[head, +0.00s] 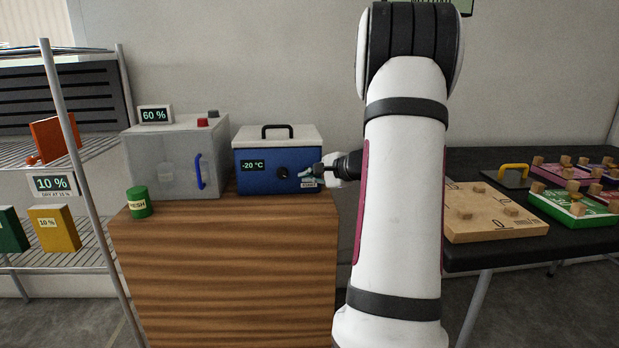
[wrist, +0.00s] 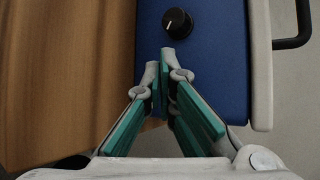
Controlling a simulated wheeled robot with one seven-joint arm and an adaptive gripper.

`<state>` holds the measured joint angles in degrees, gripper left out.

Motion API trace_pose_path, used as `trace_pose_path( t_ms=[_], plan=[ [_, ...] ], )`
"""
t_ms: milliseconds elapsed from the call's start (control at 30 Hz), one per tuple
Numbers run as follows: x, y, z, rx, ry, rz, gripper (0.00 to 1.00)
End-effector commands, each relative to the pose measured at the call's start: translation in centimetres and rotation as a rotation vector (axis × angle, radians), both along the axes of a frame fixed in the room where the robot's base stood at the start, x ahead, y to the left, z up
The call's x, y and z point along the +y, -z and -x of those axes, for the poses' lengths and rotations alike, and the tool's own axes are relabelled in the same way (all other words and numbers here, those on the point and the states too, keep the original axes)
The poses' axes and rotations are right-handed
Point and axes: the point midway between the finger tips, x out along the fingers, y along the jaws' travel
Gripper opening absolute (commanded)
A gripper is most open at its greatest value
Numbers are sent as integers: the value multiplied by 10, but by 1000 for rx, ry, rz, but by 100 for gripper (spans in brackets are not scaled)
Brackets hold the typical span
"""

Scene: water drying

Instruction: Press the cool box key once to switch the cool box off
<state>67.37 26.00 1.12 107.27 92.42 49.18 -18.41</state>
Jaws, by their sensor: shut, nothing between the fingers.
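The cool box (head: 262,172) is blue with a white lid and a black top handle. It stands on the wooden cabinet, and its display (head: 252,166) reads -20 °C. A black knob (head: 282,173) is on its front, and it also shows in the wrist view (wrist: 177,23). My gripper (head: 310,172) is at the right part of the box front, beside the knob and above a small white label (head: 309,185). In the wrist view my gripper (wrist: 160,60) is shut and empty, its tips over the blue front. The key itself is hidden; I cannot tell whether the tips touch it.
A grey clear-fronted box (head: 172,155) with a 60 % display stands left of the cool box. A green tin (head: 139,202) is near the cabinet's left edge. A wire shelf (head: 85,155) is at left. A dark table (head: 490,255) with puzzle boards is at right.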

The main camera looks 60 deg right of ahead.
Motion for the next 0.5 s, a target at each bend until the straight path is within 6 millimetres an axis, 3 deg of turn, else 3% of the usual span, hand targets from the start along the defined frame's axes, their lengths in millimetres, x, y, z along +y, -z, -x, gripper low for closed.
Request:
trace_pose_path(
  t_ms=[500],
  plan=[
    [11,1,10,1,0,1,0]
  ],
)
